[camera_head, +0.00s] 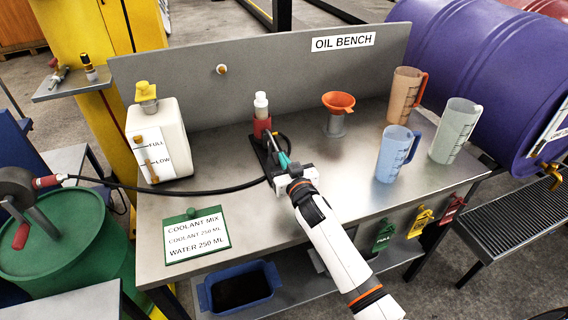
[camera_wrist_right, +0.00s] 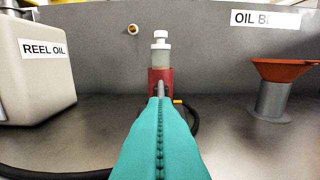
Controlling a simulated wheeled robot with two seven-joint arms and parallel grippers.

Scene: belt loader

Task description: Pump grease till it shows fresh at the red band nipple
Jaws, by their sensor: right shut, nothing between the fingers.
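A small red pump-like unit (camera_head: 262,128) with a white-capped top (camera_head: 261,103) stands on a dark base on the bench. It also shows in the right wrist view (camera_wrist_right: 160,80), upright, with a grey rod in front of it. My right gripper (camera_head: 284,160) is just in front of this unit. Its teal fingers (camera_wrist_right: 160,105) are shut with nothing held; their tips overlap the rod's lower end, and I cannot tell whether they touch it. A black hose (camera_head: 200,189) runs left from the unit's base. I cannot make out a red-banded nipple or any grease. My left gripper is not in view.
A white reel-oil jug (camera_head: 172,125) stands left, an orange funnel (camera_head: 338,101) on a grey stand right. Several measuring jugs, including a blue one (camera_head: 394,158), fill the right end. A coolant card (camera_head: 197,236) lies at the front left. The bench (camera_head: 345,165) has bare metal centre-right.

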